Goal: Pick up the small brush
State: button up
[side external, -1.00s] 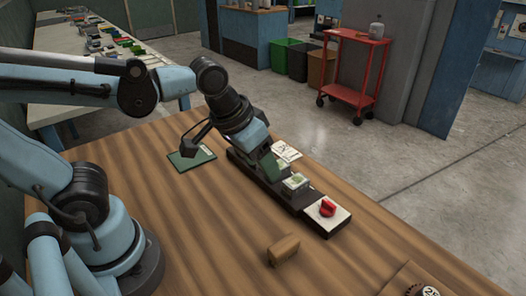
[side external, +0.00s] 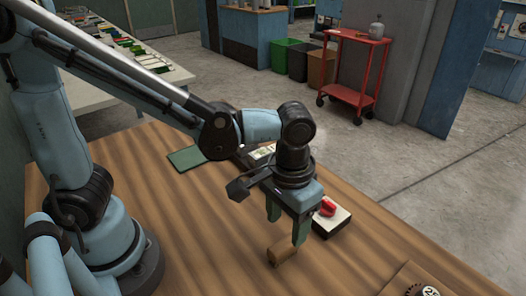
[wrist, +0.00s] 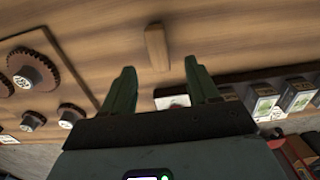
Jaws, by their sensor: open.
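The small brush shows as a short brown wooden block (side external: 281,254) lying on the wooden table. It also shows in the wrist view (wrist: 156,47), beyond the fingertips and roughly in line with the space between them; its bristles cannot be made out. My gripper (side external: 287,226) points down with its green fingers apart and nothing held. In the side view the nearer finger's tip overlaps the brush's right end, and I cannot tell whether they touch. In the wrist view my gripper (wrist: 159,68) is spread wider than the brush.
A pale block with a red knob (side external: 331,218) sits just behind my gripper, at the end of a dark rail partly hidden by my arm. A green board (side external: 192,157) lies farther back. A wooden board with gears (wrist: 40,75) is on the left in the wrist view. The table around the brush is clear.

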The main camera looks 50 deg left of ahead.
aim_at(284, 244)
jog(key=shift+s+d+f, duration=0.1)
jog(key=shift+s+f, duration=0.05)
jog(key=shift+f, duration=3.3)
jog(key=c, duration=1.1)
jog(key=shift+o, duration=0.2)
jog(key=shift+r, duration=0.15)
jog(key=shift+r, duration=0.6)
notch_tip(284, 244, up, 2)
jog(key=shift+r, duration=0.25)
jog(key=s+d+r, duration=0.5)
jog(key=s+r, duration=0.2)
jog(key=s, duration=0.3)
jog(key=shift+d, duration=0.35)
jog(key=shift+s, duration=0.1)
